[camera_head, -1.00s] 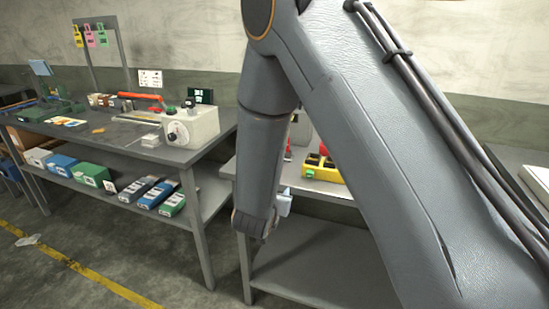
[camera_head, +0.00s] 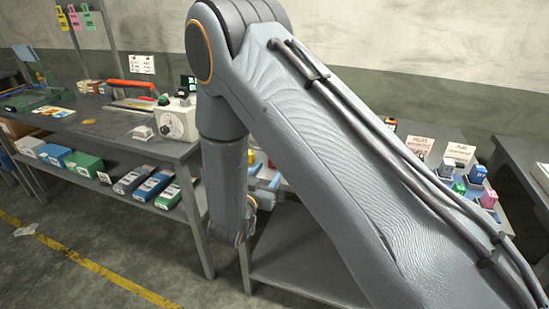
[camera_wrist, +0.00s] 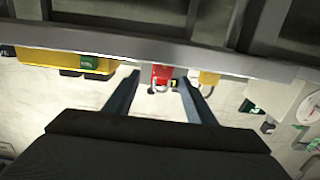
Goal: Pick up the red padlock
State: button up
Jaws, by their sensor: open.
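The red padlock (camera_wrist: 162,74) shows in the wrist view at upper middle, with its grey shackle pointing down in the picture. My gripper (camera_wrist: 160,80) is open, and its two blue-grey fingers lie left and right of the padlock in that picture. I cannot tell how far the fingertips are from it; no grip on it shows. In the head view my own arm hides the padlock, and only a pale bit of my gripper (camera_head: 268,181) shows beside the forearm.
In the wrist view, a yellow padlock (camera_wrist: 208,79) is close to the right finger and a yellow box (camera_wrist: 60,62) lies left. A grey edge (camera_wrist: 150,42) crosses above. In the head view, a workbench (camera_head: 110,130) with a control box (camera_head: 176,120) stands left.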

jog(key=p+x, duration=0.1)
jog(key=x, duration=0.2)
jog(key=p+x, duration=0.1)
jog(key=x, duration=0.1)
jog(key=shift+w+a+r+p, duration=0.1)
jog(key=shift+w+a+p, duration=0.1)
jog(key=shift+w+p, duration=0.2)
jog(key=shift+w+d, duration=0.2)
jog(key=shift+w, duration=0.3)
jog(key=c, duration=1.2)
